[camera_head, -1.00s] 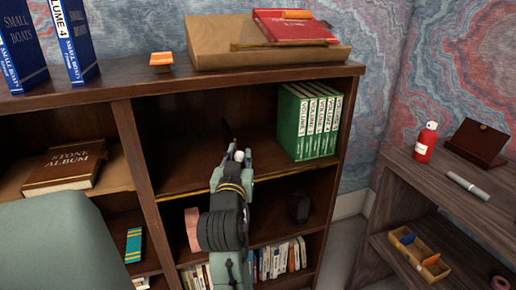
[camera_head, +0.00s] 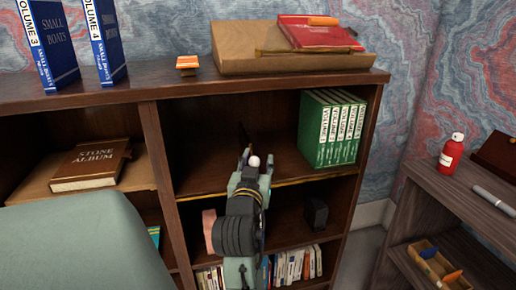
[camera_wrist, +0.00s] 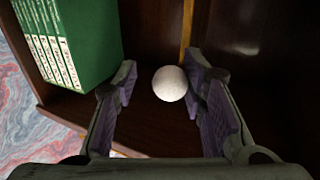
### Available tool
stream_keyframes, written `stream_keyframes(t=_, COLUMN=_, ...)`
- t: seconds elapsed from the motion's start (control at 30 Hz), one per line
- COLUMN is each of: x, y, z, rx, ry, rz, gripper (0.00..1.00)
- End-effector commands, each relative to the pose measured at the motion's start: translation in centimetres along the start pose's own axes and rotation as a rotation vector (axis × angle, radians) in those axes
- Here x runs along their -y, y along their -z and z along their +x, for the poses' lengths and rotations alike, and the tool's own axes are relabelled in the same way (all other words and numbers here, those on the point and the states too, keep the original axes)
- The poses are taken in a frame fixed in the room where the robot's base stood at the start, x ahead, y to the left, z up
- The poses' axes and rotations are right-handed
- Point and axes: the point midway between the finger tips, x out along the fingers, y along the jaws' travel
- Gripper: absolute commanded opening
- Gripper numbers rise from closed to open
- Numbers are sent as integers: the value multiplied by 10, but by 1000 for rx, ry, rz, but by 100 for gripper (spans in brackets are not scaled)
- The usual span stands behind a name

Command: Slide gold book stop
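The gold book stop is hard to single out. A narrow gold strip (camera_wrist: 187,28) stands at the top of the wrist view, beyond my fingers; I cannot tell whether it is the stop or shelf trim. A thin dark upright piece (camera_head: 243,133) shows just past my fingertips in the head view, its identity unclear. My gripper (camera_head: 254,165) is at the middle shelf opening, left of the green volumes (camera_head: 332,130). In the wrist view its fingers (camera_wrist: 165,90) are spread. A white ball (camera_wrist: 170,83) shows between them, with a gap at the left finger.
The bookcase's middle divider (camera_head: 158,150) is left of my gripper. Below are a black box (camera_head: 316,213) and a row of small books (camera_head: 295,266). A brown case with a red book (camera_head: 318,36) lies on top. The shelf between gripper and green volumes is clear.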

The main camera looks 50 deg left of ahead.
Motion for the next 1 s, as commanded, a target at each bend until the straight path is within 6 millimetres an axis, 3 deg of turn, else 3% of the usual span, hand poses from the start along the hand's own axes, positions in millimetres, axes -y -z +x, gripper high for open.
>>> stream_keyframes(t=0.17, x=4, y=-4, z=-5, rx=9, ry=7, rz=-4, gripper=44)
stream_keyframes(t=0.6, x=0, y=0, z=-71, rx=1, ry=1, rz=-1, gripper=44)
stream_keyframes(t=1.0, x=-2, y=1, z=-77, rx=-1, ry=0, rz=0, gripper=44)
